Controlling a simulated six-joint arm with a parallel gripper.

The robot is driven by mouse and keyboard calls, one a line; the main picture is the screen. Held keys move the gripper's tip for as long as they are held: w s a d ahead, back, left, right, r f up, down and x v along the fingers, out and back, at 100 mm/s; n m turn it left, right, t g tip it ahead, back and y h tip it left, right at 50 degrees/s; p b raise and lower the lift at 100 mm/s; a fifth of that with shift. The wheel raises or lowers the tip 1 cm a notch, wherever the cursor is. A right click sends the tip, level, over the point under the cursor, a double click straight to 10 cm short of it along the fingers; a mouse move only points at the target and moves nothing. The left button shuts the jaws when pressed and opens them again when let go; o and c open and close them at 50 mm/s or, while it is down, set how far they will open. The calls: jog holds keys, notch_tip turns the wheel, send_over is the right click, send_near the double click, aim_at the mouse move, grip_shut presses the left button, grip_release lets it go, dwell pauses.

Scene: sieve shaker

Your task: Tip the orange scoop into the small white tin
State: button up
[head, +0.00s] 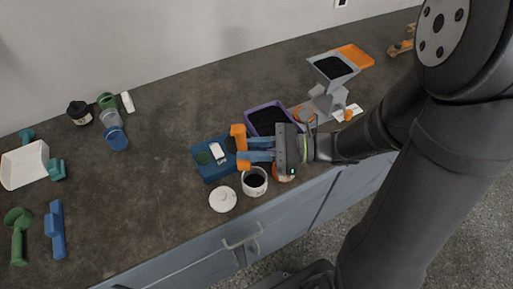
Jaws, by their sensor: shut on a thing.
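My gripper (248,149) reaches in from the right over the front part of the counter, its blue fingers pointing left. Orange pieces show at the fingertips; I take them for the orange scoop (238,131), gripped there and partly hidden by the fingers. Its bowl and any contents cannot be made out. The small white tin (246,188) stands open and upright near the counter's front edge, just below the gripper in the picture. Dark material shows inside it. A round white lid (222,199) lies to its left.
A grey hopper (331,80) stands at the back right. Jars (116,138) and green and blue scoops (57,228) are left. The centre-left counter is clear.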

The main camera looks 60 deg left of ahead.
jog(key=shift+s+a+r+t, duration=0.1)
jog(key=shift+s+t, duration=0.05)
jog(key=shift+t, duration=0.15)
jog(key=s+t+h, duration=0.1)
jog(key=s+a+t+h, duration=0.1)
jog(key=shift+r+t, duration=0.4)
jog(key=shift+s+a+t, duration=0.2)
jog(key=shift+t, duration=0.5)
jog(key=shift+h, duration=0.3)
jog(key=shift+s+a+t+h, duration=0.3)
jog(key=shift+s+t+h, duration=0.25)
jog(key=shift+t, duration=0.4)
jog(key=shift+s+a+t+h, duration=0.25)
jog(key=shift+s+t+h, duration=0.25)
jog(key=shift+t, duration=0.45)
jog(key=shift+f, duration=0.1)
